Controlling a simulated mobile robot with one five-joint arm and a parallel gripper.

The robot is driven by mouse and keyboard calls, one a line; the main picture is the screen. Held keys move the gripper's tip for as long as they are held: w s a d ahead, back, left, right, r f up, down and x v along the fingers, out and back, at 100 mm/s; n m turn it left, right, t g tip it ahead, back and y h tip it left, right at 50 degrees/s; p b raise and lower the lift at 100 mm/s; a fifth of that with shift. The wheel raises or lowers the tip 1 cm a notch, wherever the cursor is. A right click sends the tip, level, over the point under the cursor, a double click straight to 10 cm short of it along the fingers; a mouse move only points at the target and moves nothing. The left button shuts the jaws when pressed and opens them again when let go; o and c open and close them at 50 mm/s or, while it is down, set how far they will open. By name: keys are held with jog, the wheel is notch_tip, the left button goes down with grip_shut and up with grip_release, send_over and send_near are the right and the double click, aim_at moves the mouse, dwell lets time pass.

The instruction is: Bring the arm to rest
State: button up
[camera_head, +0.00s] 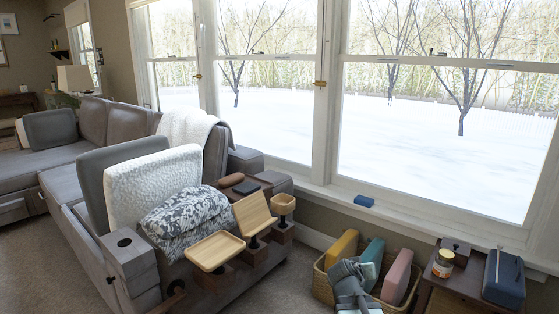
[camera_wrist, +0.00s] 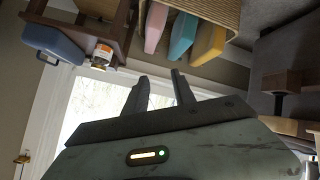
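My gripper (camera_wrist: 160,77) shows in the wrist view, where the picture is upside down. Its two dark fingers stand apart with nothing between them, so it is open and empty. In the head view my grey arm end reaches up from the bottom edge, in front of the woven basket (camera_head: 319,284), and hides part of it. A yellow item (camera_head: 342,247), a teal item (camera_head: 374,258) and a pink item (camera_head: 397,276) stand in the basket.
A small wooden table (camera_head: 438,300) at right holds a jar (camera_head: 443,263) and a blue case (camera_head: 503,279). The grey sofa (camera_head: 70,182) is at left, with a wooden tray (camera_head: 215,251) by its end. Carpet shows between sofa and basket.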

jog(key=s+a+f+n+g+y, duration=0.2)
jog(key=s+a+f+g+y, duration=0.7)
jog(key=s+a, duration=0.6)
notch_tip(320, 180, up, 37)
jog(key=h+p, duration=0.1)
jog(key=p, duration=3.7)
jog(key=shift+s+d+h, duration=0.15)
jog(key=shift+s+h, duration=0.2)
jog(key=shift+h, duration=0.05)
jog(key=shift+f, duration=0.1)
jog(key=shift+d, duration=0.1)
